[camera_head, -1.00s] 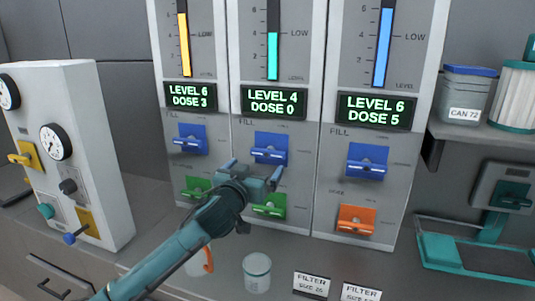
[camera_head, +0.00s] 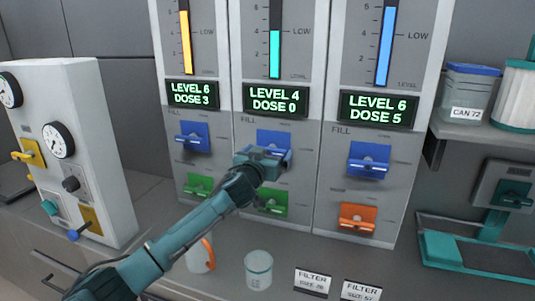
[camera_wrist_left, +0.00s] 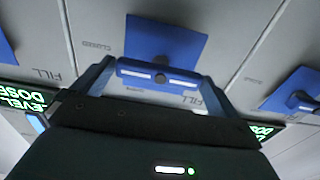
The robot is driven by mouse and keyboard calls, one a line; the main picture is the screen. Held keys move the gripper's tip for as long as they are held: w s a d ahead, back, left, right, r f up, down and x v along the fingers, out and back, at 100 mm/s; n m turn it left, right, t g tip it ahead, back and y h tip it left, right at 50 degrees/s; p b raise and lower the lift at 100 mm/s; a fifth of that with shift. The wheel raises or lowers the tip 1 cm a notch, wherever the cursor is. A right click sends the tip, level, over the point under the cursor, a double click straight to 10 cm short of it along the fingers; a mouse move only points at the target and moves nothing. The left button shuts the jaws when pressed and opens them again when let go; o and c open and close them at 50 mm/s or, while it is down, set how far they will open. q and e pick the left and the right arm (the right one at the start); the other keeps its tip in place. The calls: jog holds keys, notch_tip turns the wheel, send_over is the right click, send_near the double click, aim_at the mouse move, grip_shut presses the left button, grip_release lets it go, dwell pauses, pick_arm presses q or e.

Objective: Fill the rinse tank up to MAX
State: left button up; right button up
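Three dosing columns stand side by side; no tank name or MAX mark is readable. The middle column's display (camera_head: 275,101) reads LEVEL 4, DOSE 0, with a teal gauge bar (camera_head: 274,54). My left gripper (camera_head: 270,155) is at its blue FILL lever (camera_head: 276,137), partly covering it. In the left wrist view my left gripper (camera_wrist_left: 158,78) is open, with its fingers spread on either side of the lever's handle (camera_wrist_left: 158,74); contact is unclear. The green lever (camera_head: 272,205) is below, partly behind my arm. My right gripper is out of view.
The left display (camera_head: 193,93) reads LEVEL 6, DOSE 3; the right display (camera_head: 378,109) reads LEVEL 6, DOSE 5. A gauge panel (camera_head: 100,165) stands left. A cup (camera_head: 258,272) and an orange-handled mug (camera_head: 198,260) stand on the counter below my arm.

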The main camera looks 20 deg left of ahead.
pick_arm(q)
jog(key=c, duration=0.6)
jog(key=shift+c, duration=0.2)
jog(key=shift+f+n, duration=0.1)
jog(key=shift+n, duration=0.2)
jog(key=shift+n+b, duration=0.4)
jog(key=shift+n, duration=0.5)
jog(key=n, duration=0.3)
jog(key=shift+n, duration=0.3)
jog(key=n, duration=0.2)
jog(key=shift+n+p, duration=0.3)
jog(key=shift+p, duration=0.05)
jog(key=shift+a+n+p, duration=0.1)
jog(key=shift+n+p, duration=0.8)
jog(key=shift+n, duration=0.9)
